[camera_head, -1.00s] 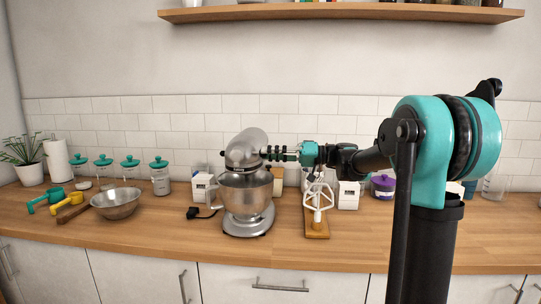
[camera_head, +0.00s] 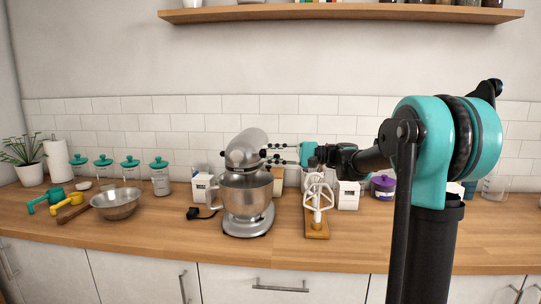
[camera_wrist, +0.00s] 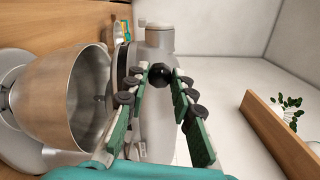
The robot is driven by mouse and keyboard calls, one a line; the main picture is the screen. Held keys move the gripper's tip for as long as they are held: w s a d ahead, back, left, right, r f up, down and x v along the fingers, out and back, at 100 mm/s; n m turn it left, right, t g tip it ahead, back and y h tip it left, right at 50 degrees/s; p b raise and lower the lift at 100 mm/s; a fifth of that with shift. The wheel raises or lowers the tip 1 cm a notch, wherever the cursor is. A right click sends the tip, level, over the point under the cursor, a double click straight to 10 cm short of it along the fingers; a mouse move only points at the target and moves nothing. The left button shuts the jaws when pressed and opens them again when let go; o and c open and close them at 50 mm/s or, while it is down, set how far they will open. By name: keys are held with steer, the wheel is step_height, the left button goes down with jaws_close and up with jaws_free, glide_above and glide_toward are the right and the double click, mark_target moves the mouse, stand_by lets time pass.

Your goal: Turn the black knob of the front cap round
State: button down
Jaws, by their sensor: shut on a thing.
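The stand mixer (camera_head: 240,208) is silver and stands on the wooden counter with its steel bowl (camera_head: 246,192) under the head. The front cap (camera_wrist: 158,42) is at the end of the mixer head in the wrist view. Its black knob (camera_wrist: 159,75) is small and round and lies between my fingertips. My gripper (camera_wrist: 159,80) is shut on the black knob, with one green finger with dark pads on either side.
A white beater on a wooden stand (camera_head: 317,232) is right of the mixer, under my wrist. White boxes (camera_head: 348,196) and a purple jar (camera_head: 383,187) stand behind. A steel bowl (camera_head: 116,204) and teal-lidded jars (camera_head: 160,180) are at left. The counter front is mostly clear.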

steer(key=m, duration=0.9)
steer(key=shift+w, duration=0.1)
steer(key=shift+m, duration=0.3)
steer(key=c, duration=1.3)
jaws_free()
steer(key=shift+d, duration=0.15)
steer(key=d, duration=1.1)
steer(key=shift+s+d, duration=0.25)
steer(key=shift+d, duration=0.15)
